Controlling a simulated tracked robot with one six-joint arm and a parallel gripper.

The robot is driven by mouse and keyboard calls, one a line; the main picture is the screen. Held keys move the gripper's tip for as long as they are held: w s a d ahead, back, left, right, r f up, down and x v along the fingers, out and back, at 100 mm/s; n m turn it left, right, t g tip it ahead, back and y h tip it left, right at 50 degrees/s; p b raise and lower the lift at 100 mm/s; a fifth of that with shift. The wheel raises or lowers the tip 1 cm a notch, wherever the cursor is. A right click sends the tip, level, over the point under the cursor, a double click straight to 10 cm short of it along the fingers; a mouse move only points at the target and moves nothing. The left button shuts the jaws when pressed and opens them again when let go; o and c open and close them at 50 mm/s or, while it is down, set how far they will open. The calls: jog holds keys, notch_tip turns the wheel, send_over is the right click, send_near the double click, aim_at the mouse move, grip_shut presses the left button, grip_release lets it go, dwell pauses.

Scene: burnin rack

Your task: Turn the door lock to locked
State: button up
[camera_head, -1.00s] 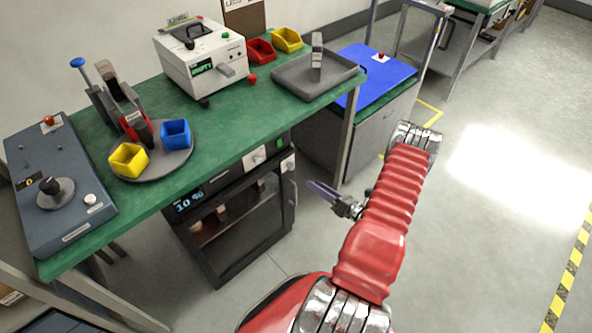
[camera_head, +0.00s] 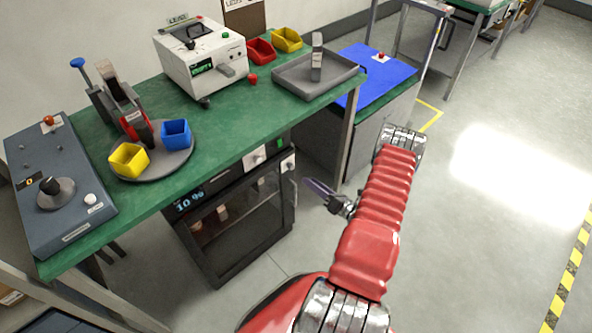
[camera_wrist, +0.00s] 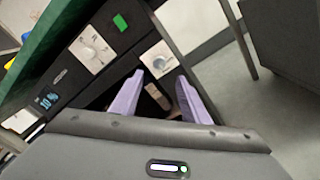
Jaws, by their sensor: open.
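The oven (camera_head: 238,236) is a black cabinet with a glass door under the green bench. Two pale control plates sit along its upper front. The right one, with a small round knob (camera_head: 288,164), appears to be the door lock; it also shows in the wrist view (camera_wrist: 159,60), just beyond my fingertips. I cannot read its setting. My gripper (camera_head: 318,189) is off the oven's right front, pointing toward it. In the wrist view its two lilac fingers (camera_wrist: 160,82) are apart with nothing held between them, and the knob appears slightly above the gap.
The left control plate (camera_wrist: 92,48) has a larger dial. The green bench (camera_head: 225,135) overhangs the oven, with its leg (camera_head: 349,135) at the right. A grey cabinet (camera_head: 365,135) with a blue top stands behind. Open floor lies to the right.

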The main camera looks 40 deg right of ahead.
aim_at(293, 168)
jog(key=w, duration=0.9)
jog(key=shift+w+a, duration=0.35)
jog(key=shift+a, duration=0.05)
jog(key=shift+c, duration=0.4)
